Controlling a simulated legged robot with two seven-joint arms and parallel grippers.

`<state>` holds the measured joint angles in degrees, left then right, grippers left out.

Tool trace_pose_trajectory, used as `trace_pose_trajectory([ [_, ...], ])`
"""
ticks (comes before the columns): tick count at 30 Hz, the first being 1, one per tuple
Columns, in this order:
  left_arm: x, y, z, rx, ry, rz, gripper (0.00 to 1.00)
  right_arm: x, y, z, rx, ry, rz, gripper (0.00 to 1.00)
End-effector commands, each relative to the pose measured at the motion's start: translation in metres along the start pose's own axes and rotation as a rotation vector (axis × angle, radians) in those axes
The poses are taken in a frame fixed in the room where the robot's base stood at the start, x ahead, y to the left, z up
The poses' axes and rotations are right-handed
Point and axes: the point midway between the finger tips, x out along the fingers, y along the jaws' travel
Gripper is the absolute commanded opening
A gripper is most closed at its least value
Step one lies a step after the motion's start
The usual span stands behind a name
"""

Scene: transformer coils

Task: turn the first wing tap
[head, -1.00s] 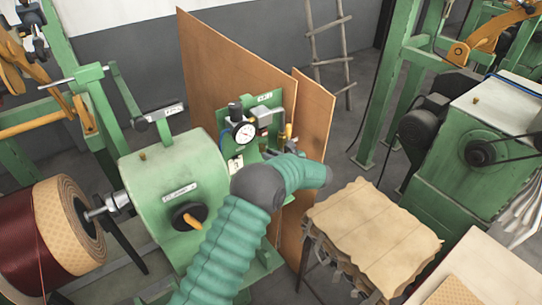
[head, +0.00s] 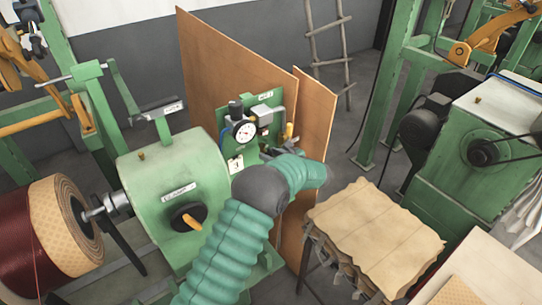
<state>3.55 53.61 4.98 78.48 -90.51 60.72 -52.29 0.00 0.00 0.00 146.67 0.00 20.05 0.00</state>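A green panel (head: 273,103) with a round white pressure gauge (head: 244,131) stands behind the green machine. A yellow tap handle (head: 289,131) shows at its right edge; I cannot make out whether it is the first wing tap. My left arm, in a ribbed green sleeve, rises from the bottom and bends at a dark elbow in front of the panel's lower part. Small dark parts of my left gripper (head: 272,152) show just above the sleeve, below the gauge. The sleeve hides most of the gripper, and its fingers and any contact are unclear. My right gripper is not in view.
The green machine housing (head: 172,185) carries an orange-handled knob (head: 189,217) and a dark red and tan coil (head: 48,235) at left. Brown boards (head: 225,65) stand behind the panel. A stack of tan sheets (head: 375,235) lies right of my arm.

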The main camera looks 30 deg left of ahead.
Motion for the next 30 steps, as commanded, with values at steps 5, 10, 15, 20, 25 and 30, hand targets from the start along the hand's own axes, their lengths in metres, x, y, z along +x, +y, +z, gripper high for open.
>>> trace_pose_trajectory([
  [5, -0.001, 0.001, 0.0, 0.0, 0.0, 0.0, 0.34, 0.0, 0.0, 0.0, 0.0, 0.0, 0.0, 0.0],
  [10, -0.009, -0.001, -0.001, 0.0, -0.001, -0.003, 0.34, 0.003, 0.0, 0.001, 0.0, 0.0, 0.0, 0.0],
  [15, -0.047, -0.002, -0.003, 0.0, 0.0, -0.006, 0.34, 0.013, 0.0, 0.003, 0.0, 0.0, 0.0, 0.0],
  [20, -0.095, -0.002, -0.003, 0.0, 0.0, -0.006, 0.34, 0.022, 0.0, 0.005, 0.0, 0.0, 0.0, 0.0],
  [25, -0.139, -0.002, -0.003, 0.001, 0.002, -0.004, 0.34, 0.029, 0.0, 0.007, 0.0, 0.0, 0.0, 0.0],
  [30, -0.161, -0.001, -0.002, 0.001, 0.003, 0.001, 0.34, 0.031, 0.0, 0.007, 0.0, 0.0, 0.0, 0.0],
])
